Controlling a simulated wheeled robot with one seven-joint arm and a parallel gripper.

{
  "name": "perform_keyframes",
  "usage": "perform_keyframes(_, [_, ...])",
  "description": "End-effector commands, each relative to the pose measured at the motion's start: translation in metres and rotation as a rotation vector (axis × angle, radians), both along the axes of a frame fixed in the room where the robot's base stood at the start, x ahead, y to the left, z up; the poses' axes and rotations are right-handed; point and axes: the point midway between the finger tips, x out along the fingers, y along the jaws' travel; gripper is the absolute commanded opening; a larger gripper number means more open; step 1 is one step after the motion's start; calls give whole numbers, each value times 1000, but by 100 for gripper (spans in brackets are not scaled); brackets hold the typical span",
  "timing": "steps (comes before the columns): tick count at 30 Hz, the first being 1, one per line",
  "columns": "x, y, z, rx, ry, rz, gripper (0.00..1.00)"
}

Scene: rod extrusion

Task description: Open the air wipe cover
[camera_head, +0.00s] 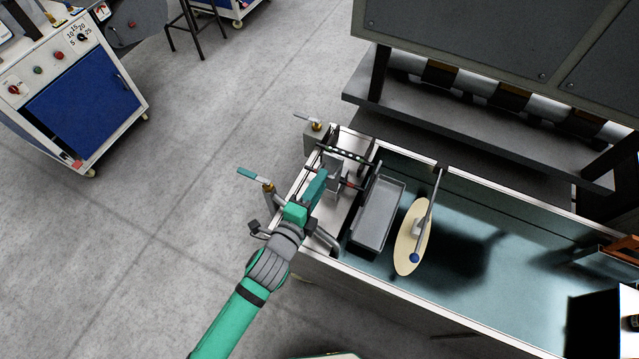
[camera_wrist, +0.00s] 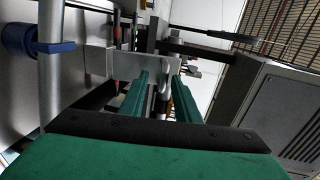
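My gripper (camera_head: 318,186) reaches over the left end of the water trough. In the wrist view its two green fingers (camera_wrist: 160,82) stand apart, so it is open. A light grey metal plate (camera_wrist: 110,60), which looks like part of the air wipe cover, stands just beyond the fingertips. A narrow, pale upright piece (camera_wrist: 166,78) shows at the plate's right end, between the fingers. I cannot tell whether a finger touches it. In the head view the grey air wipe unit (camera_head: 334,178) is partly hidden by the gripper, and its lid position is unclear.
The trough (camera_head: 480,262) holds a grey tray (camera_head: 378,215) and a cream oval plate (camera_head: 405,240) with a lever over it. Valves with a teal handle (camera_head: 250,174) and a pale handle (camera_head: 307,118) stand at the trough's left end.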

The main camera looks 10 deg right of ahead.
Motion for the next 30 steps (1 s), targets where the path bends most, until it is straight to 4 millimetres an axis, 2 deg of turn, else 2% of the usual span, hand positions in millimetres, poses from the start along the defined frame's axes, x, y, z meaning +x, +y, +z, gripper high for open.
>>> perform_keyframes(5, [-13, 10, 3, 4, -1, 2, 29])
perform_keyframes(18, [-75, 45, 15, 3, 3, 1, 29])
perform_keyframes(24, [-88, 52, 18, 1, 3, -1, 29])
perform_keyframes(30, [-91, 54, 19, 1, 3, -1, 29])
